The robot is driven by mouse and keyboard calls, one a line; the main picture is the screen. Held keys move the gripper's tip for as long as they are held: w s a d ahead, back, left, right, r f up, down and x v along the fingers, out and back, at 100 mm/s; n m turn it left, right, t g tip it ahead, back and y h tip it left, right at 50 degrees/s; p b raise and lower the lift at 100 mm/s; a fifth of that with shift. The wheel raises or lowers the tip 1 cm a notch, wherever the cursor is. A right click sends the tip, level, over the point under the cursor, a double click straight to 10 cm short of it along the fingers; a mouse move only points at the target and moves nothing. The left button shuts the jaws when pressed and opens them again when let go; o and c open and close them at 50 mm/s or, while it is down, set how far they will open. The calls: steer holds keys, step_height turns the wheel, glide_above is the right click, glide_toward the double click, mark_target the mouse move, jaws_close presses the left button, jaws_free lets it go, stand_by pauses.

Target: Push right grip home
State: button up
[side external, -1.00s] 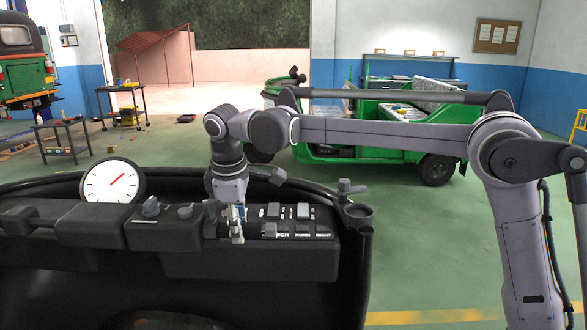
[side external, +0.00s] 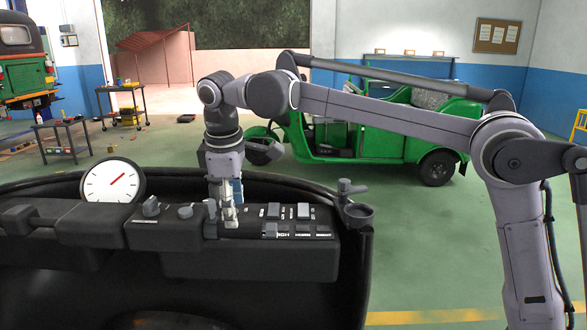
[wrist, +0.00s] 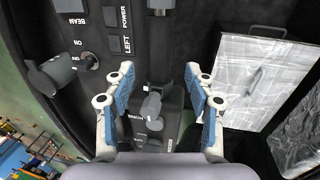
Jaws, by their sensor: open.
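My gripper (side external: 230,220) points down over the switch panel of the black dashboard (side external: 200,262) in the side view. In the wrist view my gripper (wrist: 159,76) is open, with a blue-padded finger on each side. A dark grey lever or knob (wrist: 152,106) stands between the fingers, apart from both as far as I can tell. I cannot tell which part is the right grip.
Several switches (side external: 273,211) sit right of my gripper. Grey knobs (side external: 151,206) and a white dial (side external: 112,181) are to the left. A small lever over a cup (side external: 358,212) stands at the right end. A metallic panel (wrist: 262,82) lies right in the wrist view.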

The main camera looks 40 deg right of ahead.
step_height(320, 180, up, 6)
steer(key=a, duration=0.1)
steer(key=shift+s+r, duration=0.25)
steer(key=shift+s, duration=0.2)
steer(key=s+d+f+m+t+y, duration=0.1)
steer(key=s+d+f+m+t, duration=0.1)
steer(key=s+d+f+m, duration=0.45)
steer(key=s+d+f+m+t, duration=0.2)
steer(key=s+d+f+t, duration=0.1)
steer(key=s+d+f, duration=0.6)
steer(key=s+f, duration=0.4)
steer(key=shift+s+d+t+y, duration=0.15)
steer(key=shift+s+t+y, duration=0.05)
steer(key=shift+t+y, duration=0.1)
